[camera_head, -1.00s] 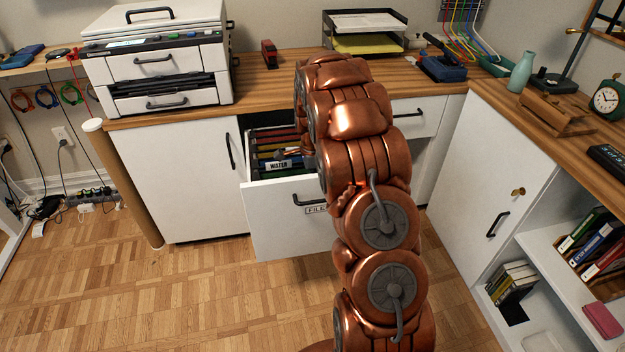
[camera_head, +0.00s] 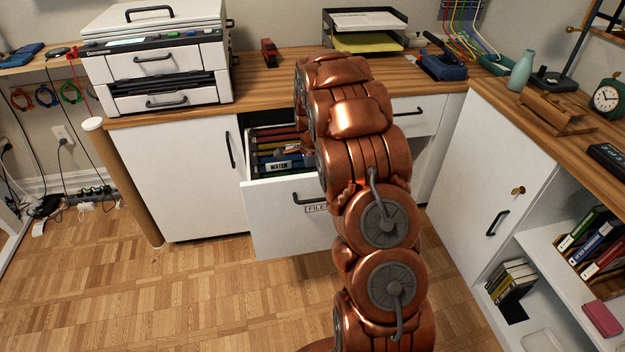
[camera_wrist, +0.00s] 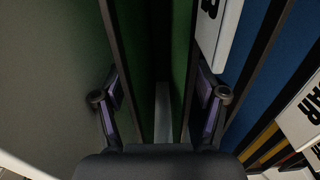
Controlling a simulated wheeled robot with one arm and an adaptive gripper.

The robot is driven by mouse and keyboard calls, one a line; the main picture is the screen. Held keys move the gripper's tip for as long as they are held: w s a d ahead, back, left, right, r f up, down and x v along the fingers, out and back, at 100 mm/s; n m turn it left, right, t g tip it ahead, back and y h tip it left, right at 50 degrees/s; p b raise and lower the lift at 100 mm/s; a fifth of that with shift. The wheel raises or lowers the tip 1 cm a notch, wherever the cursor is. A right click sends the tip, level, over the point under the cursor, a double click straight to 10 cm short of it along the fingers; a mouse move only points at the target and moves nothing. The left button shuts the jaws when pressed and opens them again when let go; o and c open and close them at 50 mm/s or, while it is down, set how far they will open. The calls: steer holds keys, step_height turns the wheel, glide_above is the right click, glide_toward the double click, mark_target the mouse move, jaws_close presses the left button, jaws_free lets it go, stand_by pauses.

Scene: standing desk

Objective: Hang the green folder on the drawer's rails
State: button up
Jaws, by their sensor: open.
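The green folder (camera_wrist: 181,60) shows in the wrist view as green upright faces with a dark gap between them. My gripper (camera_wrist: 160,92) is open, with one finger on each side of these faces. I cannot tell whether the fingers touch them. A white label ending in "AR" (camera_wrist: 212,35) stands at the right finger. My arm hides the drawer's right part. The rails and the folder's hooks are not clear.
A blue folder (camera_wrist: 255,55) and more labelled folders crowd the right of the wrist view. A plain grey-green surface (camera_wrist: 50,70) fills its left. The printer (camera_head: 160,70) stands on the desk (camera_head: 255,85) above. The floor before the drawer is clear.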

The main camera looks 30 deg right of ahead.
step_height(320, 180, up, 12)
stand_by(0.6)
stand_by(0.5)
steer(key=s+a+r+n, duration=0.1)
steer(key=a, duration=0.1)
steer(key=s+a+r+n, duration=0.1)
steer(key=s+a, duration=0.1)
steer(key=s+a+r+n, duration=0.1)
steer(key=s+a+n, duration=0.1)
steer(key=shift+s+a, duration=0.2)
steer(key=shift+a, duration=0.1)
steer(key=s+a+n+g, duration=0.1)
steer(key=s+a+n, duration=0.5)
steer(key=s, duration=0.5)
steer(key=s+a+n+g, duration=0.1)
steer(key=s+a+n, duration=0.5)
steer(key=s, duration=0.4)
steer(key=s+a+n+g, duration=0.1)
steer(key=s+a+n, duration=0.55)
steer(key=s, duration=0.45)
step_height(320, 180, up, 22)
steer(key=d+t+p, duration=0.1)
steer(key=p, duration=1.9)
steer(key=shift+s+f, duration=0.15)
steer(key=shift+s, duration=0.15)
